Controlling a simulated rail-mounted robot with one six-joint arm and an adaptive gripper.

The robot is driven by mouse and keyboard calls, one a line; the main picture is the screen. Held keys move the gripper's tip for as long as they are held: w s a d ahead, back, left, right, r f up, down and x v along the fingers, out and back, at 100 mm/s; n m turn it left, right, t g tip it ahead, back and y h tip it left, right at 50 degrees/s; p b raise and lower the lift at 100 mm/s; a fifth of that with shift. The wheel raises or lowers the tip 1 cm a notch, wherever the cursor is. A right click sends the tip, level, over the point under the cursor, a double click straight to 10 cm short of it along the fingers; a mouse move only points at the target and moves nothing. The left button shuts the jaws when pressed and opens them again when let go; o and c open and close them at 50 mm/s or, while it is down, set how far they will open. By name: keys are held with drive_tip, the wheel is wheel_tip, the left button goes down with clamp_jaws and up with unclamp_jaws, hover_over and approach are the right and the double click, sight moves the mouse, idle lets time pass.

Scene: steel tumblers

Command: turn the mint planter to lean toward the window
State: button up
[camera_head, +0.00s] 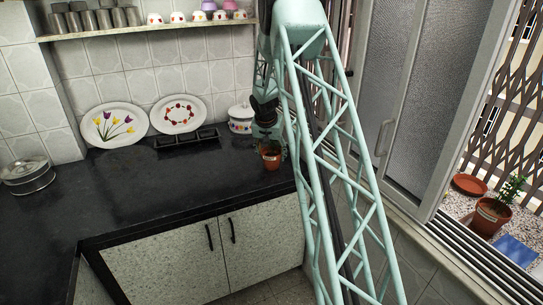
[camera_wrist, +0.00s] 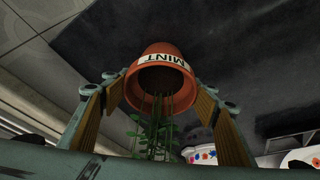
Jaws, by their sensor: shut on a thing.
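The mint planter is a small terracotta pot (camera_head: 271,161) with green leaves, at the counter's right end in the head view. In the wrist view the pot (camera_wrist: 158,62) fills the middle; its white MINT label reads upside down and its stems and leaves (camera_wrist: 152,135) hang toward the bottom of the picture. My gripper (camera_head: 267,142) is above and around the pot, its two padded fingers (camera_wrist: 160,92) shut on the pot's sides. I cannot tell whether the pot's base touches the counter. The window (camera_head: 400,90) is to the right, partly hidden behind my arm.
On the sill at right stand another potted plant (camera_head: 491,216), a terracotta saucer (camera_head: 469,184) and a blue item (camera_head: 517,249). A lidded white pot (camera_head: 241,119), a black rack (camera_head: 187,139) and plates (camera_head: 114,125) line the counter's back. The counter's middle (camera_head: 170,180) is clear.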

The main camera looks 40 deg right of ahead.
drive_tip(key=o, duration=1.3)
drive_tip(key=shift+c, duration=0.2)
drive_tip(key=v, duration=1.2)
drive_tip(key=shift+a, duration=0.1)
drive_tip(key=shift+r, duration=0.1)
